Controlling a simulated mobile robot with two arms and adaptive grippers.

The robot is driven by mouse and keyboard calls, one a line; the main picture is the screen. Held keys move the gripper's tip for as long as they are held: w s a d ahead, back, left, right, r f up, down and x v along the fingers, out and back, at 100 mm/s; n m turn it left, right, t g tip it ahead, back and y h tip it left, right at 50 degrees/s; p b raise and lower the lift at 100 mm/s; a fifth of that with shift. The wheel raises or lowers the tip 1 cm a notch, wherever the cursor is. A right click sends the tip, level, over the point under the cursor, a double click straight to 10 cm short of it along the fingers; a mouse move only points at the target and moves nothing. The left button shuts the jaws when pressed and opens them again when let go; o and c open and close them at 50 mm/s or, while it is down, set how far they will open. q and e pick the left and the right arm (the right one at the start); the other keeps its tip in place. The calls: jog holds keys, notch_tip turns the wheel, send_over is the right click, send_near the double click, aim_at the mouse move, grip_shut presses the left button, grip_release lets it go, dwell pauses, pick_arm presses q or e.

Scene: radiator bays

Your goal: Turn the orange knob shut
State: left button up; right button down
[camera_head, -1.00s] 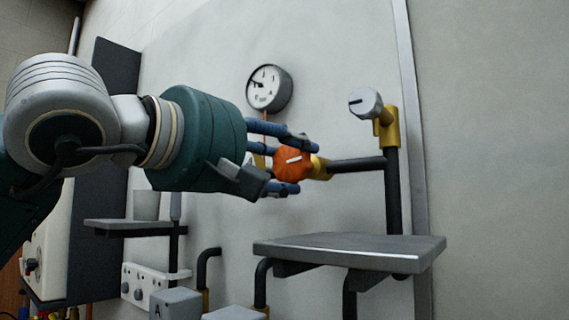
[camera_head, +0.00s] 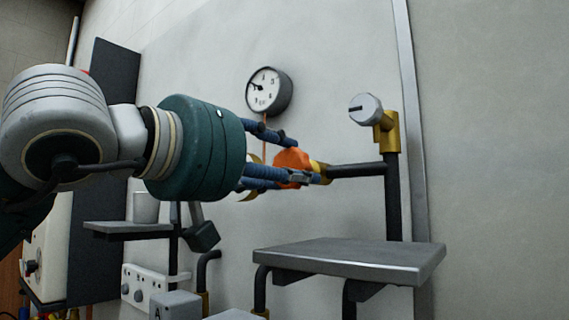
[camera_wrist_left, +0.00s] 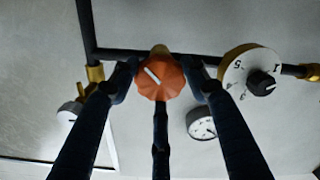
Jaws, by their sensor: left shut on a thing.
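The orange knob (camera_head: 291,160) sits on a brass valve on a dark horizontal pipe on the wall. My left gripper (camera_head: 302,161) comes in from the left, its blue fingers closed around the knob. In the left wrist view, the knob (camera_wrist_left: 161,77) lies between the fingertips of my left gripper (camera_wrist_left: 162,80). Its white mark runs diagonally, from upper left to lower right. In the head view the fingers partly cover the knob and its mark is hidden. My right gripper is in neither view.
A round gauge (camera_head: 269,91) hangs above the gripper. A grey knob (camera_head: 365,106) on a brass valve is at the right. A grey shelf (camera_head: 350,256) juts out below the pipe. A white numbered dial (camera_wrist_left: 244,72) is right of the orange knob in the wrist view.

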pick_arm(q)
jog(key=shift+a+r+m+p, duration=0.1)
jog(key=shift+m+p, duration=2.55)
jog(key=shift+m, duration=8.55)
jog(key=o, duration=1.1)
jog(key=shift+o, duration=0.2)
